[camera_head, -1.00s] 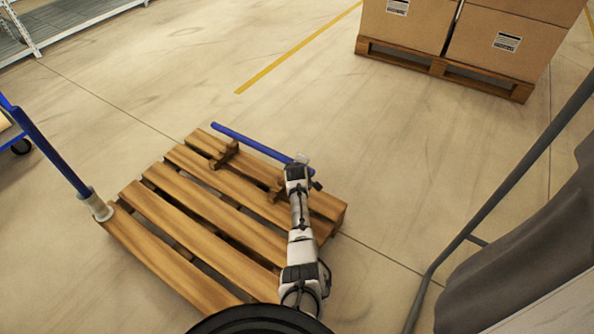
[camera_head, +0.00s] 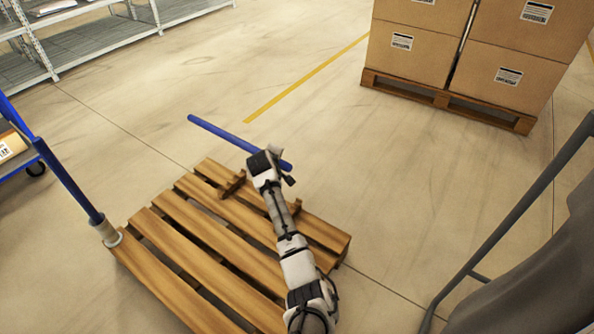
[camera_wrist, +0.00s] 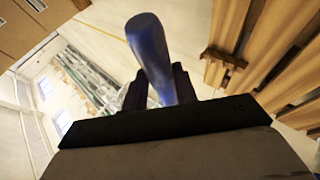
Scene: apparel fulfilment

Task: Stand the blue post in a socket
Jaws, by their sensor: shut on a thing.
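A blue post (camera_head: 222,132) is held in my gripper (camera_head: 266,160) near its right end, lifted above the far side of a wooden pallet (camera_head: 190,240). It lies roughly level, its long end reaching to the left. In the wrist view the blue post (camera_wrist: 150,50) passes between the two dark fingers of my gripper (camera_wrist: 160,88). A second blue post (camera_head: 68,182) stands, leaning a little in the picture, in a pale socket (camera_head: 107,232) at the pallet's left corner. Other sockets are not clearly visible.
Wooden cradle blocks (camera_head: 232,184) sit on the pallet's far side. Stacked cartons (camera_head: 410,50) stand on another pallet at the back right. A blue cart (camera_head: 18,150) is at the left, metal shelving (camera_head: 75,45) behind. A grey rail (camera_head: 520,220) runs along the right. Floor around the pallet is clear.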

